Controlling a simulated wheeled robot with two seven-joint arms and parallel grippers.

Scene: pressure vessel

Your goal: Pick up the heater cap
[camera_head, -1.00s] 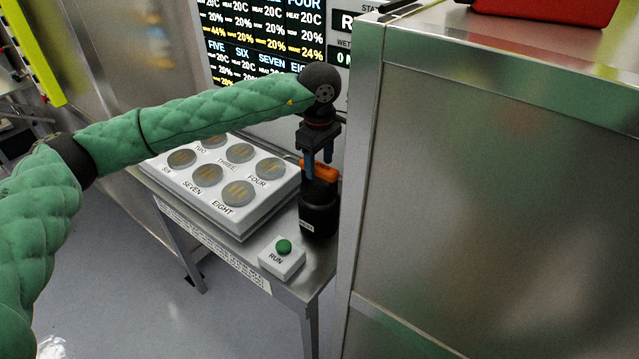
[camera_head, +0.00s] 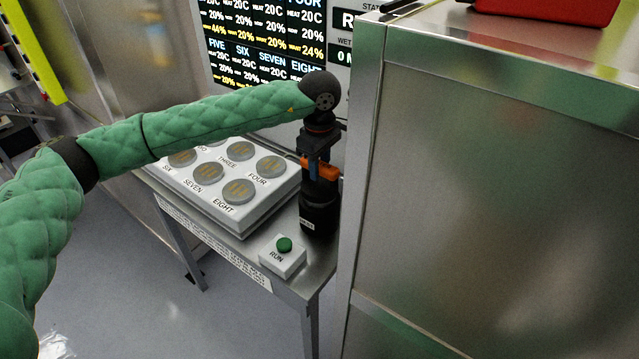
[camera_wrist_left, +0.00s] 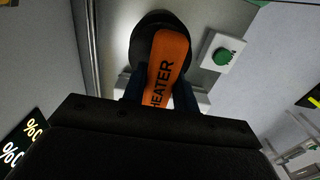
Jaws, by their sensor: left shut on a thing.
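The heater cap is an orange piece (camera_head: 320,168) on top of a dark cylinder (camera_head: 319,212) at the back right of the metal bench. My left gripper (camera_head: 318,176) points down over it and is shut on the orange piece. In the left wrist view the orange cap (camera_wrist_left: 167,66) reads "HEATER" and sits between the two dark fingers (camera_wrist_left: 160,92), with the dark round body (camera_wrist_left: 140,36) behind it. Whether the cap is apart from the cylinder I cannot tell. My right gripper is not in view.
A white panel with several round discs (camera_head: 221,182) stands left of the cylinder. A RUN box with a green button (camera_head: 284,245) is at the bench's front. A tall metal cabinet (camera_head: 480,200) stands close on the right. Display screens (camera_head: 260,45) are behind.

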